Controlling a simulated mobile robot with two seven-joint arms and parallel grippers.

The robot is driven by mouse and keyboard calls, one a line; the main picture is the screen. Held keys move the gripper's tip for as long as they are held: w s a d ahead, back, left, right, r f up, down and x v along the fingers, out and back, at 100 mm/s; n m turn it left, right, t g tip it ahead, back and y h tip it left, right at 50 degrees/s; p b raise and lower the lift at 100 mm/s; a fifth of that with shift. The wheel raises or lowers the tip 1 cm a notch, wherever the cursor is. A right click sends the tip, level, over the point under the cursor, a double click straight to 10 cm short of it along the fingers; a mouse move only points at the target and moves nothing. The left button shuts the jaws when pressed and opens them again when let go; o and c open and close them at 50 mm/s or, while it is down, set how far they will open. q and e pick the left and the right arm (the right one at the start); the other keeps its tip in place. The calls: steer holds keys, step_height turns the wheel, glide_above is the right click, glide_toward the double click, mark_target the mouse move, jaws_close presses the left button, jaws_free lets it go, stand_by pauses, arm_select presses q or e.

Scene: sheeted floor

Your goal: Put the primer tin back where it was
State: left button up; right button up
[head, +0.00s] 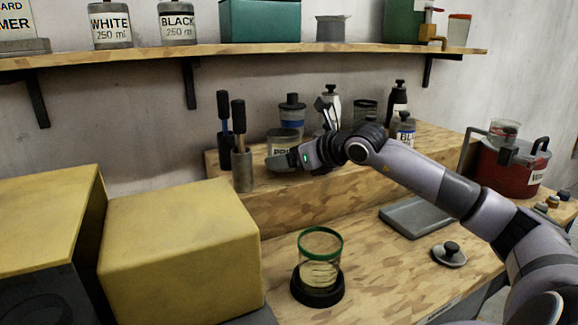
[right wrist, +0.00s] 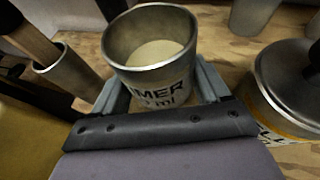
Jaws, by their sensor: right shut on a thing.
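The primer tin (head: 283,137) is a grey open-topped tin with a pale label, at the left part of the raised wooden step. In the right wrist view the primer tin (right wrist: 158,85) stands upright between the fingers, pale stuff inside, its label ending in "MER". My right gripper (head: 287,160) is shut on the tin from the near side. Whether the tin's base touches the step is hidden. My left gripper is not in view.
Brush holders (head: 242,165) stand close left of the tin. A blue-banded tin (head: 292,112) and bottles stand behind and right. A green-rimmed glass jar (head: 320,258) stands on the lower bench. Above, a wall shelf (head: 240,50) holds white and black tins. Yellow boxes (head: 180,250) fill the left.

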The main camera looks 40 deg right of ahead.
steer(key=shift+f, duration=0.9)
steer(key=shift+f, duration=0.15)
steer(key=o, duration=1.3)
